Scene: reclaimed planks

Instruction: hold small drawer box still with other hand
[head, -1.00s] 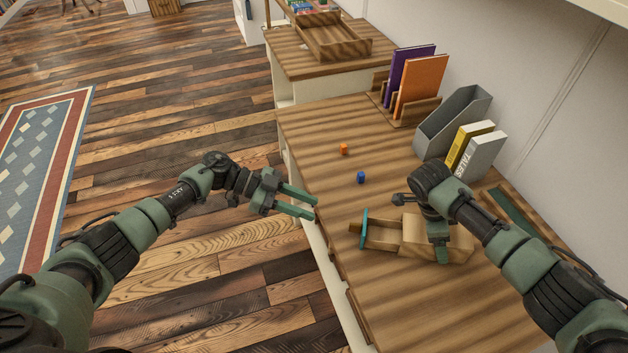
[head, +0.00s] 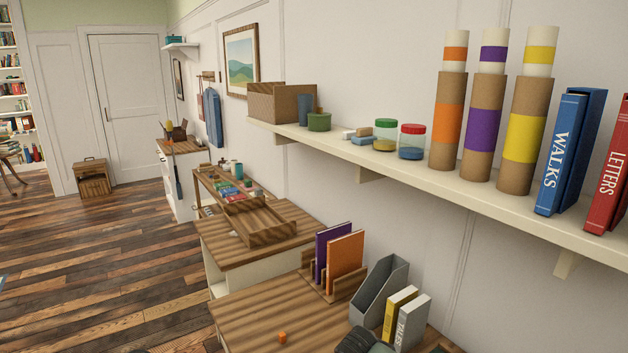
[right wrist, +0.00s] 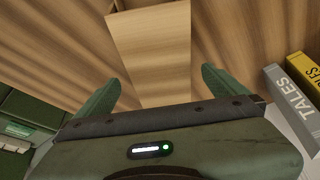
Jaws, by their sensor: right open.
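The small drawer box (right wrist: 150,62) is light wood and shows in the right wrist view, running up from between my right gripper's fingers to the top edge. My right gripper (right wrist: 157,95) is open, with one green finger on each side of the box and a visible gap on both sides. The head view is raised and does not show the box. Only a dark part of my right arm shows at its bottom edge. My left gripper is in neither view now.
An orange cube (head: 282,337) lies on the desk (head: 245,318). A grey file holder (head: 378,290) and books (head: 411,322) stand along the wall side; the books also show beside my right gripper in the wrist view (right wrist: 290,95). A loaded wall shelf (head: 400,165) runs above.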

